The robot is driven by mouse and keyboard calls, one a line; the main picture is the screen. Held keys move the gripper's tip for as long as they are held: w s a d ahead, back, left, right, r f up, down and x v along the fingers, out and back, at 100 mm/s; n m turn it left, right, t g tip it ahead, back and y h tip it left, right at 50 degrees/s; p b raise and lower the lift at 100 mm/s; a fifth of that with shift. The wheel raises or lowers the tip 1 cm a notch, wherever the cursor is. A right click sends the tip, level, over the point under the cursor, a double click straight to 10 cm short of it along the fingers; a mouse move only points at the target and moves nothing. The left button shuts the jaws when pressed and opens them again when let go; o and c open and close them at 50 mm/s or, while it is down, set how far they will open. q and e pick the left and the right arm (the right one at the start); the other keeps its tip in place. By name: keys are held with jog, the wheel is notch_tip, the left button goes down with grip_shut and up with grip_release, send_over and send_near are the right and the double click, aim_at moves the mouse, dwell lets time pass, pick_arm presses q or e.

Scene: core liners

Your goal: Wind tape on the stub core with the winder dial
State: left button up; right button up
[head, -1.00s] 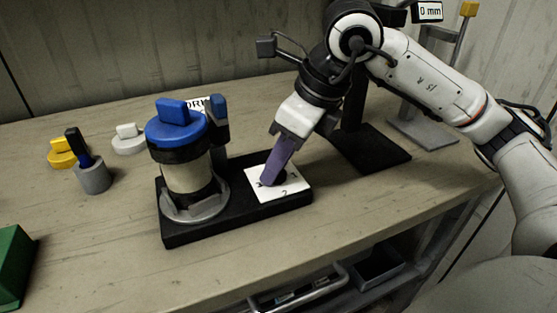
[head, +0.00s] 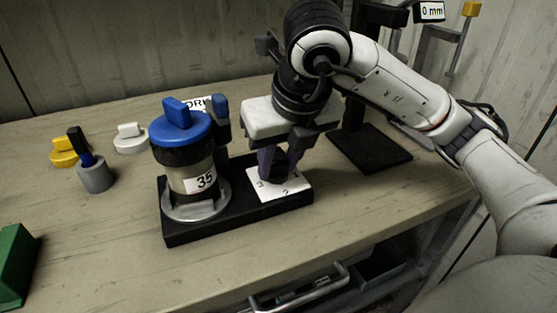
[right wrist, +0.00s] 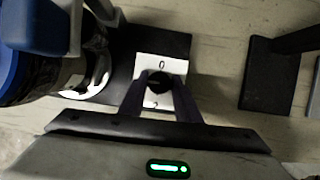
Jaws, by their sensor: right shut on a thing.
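The winder is a black base (head: 235,222) with an upright core (head: 180,172) under a blue knobbed cap (head: 180,128). The core stands on a grey round flange and shows a white "35" label. The winder dial is a dark knob (right wrist: 157,84) on a white numbered plate (head: 290,190), at the base's right end. My right gripper (head: 278,180) points down over the plate. In the right wrist view its fingers (right wrist: 158,90) are closed on both sides of the dial knob. The fingers hide most of the knob in the head view. My left gripper is out of view.
Yellow (head: 64,152) and white (head: 130,138) knobbed caps and a grey cup (head: 94,176) with a dark-handled tool stand at the left. A green block (head: 14,265) is at the front left. A black-based stand (head: 370,150) and a "0 mm" display (head: 429,11) are at the right.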

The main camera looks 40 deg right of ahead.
dwell(0.5)
jog(key=o, duration=1)
jog(key=shift+o, duration=0.2)
jog(key=d+p+v, duration=0.1)
jog(key=p+v, duration=0.3)
jog(key=v, duration=0.6)
jog(key=shift+a+r, duration=0.2)
jog(key=shift+a, duration=0.3)
jog(key=shift+s, duration=0.15)
